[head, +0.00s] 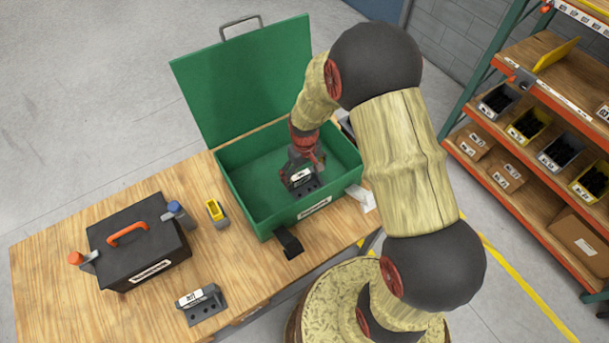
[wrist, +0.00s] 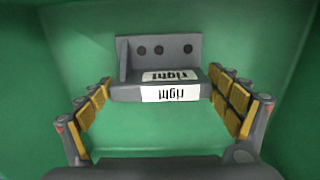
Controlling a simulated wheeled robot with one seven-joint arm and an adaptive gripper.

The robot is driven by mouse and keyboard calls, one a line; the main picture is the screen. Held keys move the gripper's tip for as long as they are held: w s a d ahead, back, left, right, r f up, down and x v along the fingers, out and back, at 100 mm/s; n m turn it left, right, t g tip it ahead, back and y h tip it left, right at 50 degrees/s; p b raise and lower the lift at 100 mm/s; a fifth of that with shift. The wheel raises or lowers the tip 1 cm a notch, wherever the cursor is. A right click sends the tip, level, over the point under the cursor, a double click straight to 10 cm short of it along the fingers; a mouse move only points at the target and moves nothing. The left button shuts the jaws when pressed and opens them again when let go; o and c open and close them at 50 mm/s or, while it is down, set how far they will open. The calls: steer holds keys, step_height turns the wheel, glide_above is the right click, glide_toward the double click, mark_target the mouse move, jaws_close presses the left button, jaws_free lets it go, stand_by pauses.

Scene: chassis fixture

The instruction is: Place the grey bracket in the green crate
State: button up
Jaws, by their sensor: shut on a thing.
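The green crate (head: 281,223) stands on the wooden table with its lid (head: 245,80) swung up and open. My gripper (head: 302,168) reaches down inside the crate and is shut on a grey bracket (head: 305,187). In the wrist view the grey bracket (wrist: 160,62) lies between the two yellow-padded fingers of my gripper (wrist: 160,95). Its white labels read "right", upside down, and its upright plate has several holes. Green crate walls and floor (wrist: 155,135) surround it. I cannot tell whether the bracket touches the floor.
A second grey bracket (head: 205,307) with a white label lies on the table's (head: 60,225) front part. A black toolbox (head: 135,245) with an orange handle and a yellow item (head: 215,211) stand left of the crate. A shelf rack (head: 520,150) with bins stands at right.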

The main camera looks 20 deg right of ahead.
steer(key=o, duration=1.3)
steer(key=shift+f, duration=0.1)
step_height(320, 180, up, 12)
steer(key=p, duration=0.1)
step_height(320, 180, up, 16)
steer(key=t, duration=0.3)
glide_above(304, 174)
steer(key=s, duration=0.7)
steer(key=s+r+t, duration=0.1)
steer(key=s+r, duration=0.2)
steer(key=s, duration=0.1)
steer(key=s+a+r+m, duration=0.1)
steer(key=s+r, duration=0.2)
steer(key=s, duration=0.2)
steer(key=s+r+m+t, duration=0.1)
steer(key=s+r, duration=0.2)
steer(key=s, duration=0.1)
steer(key=shift+s+a+r+t, duration=0.15)
steer(key=shift+s+r+t, duration=0.15)
steer(key=shift+s+r, duration=0.1)
steer(key=shift+f, duration=0.1)
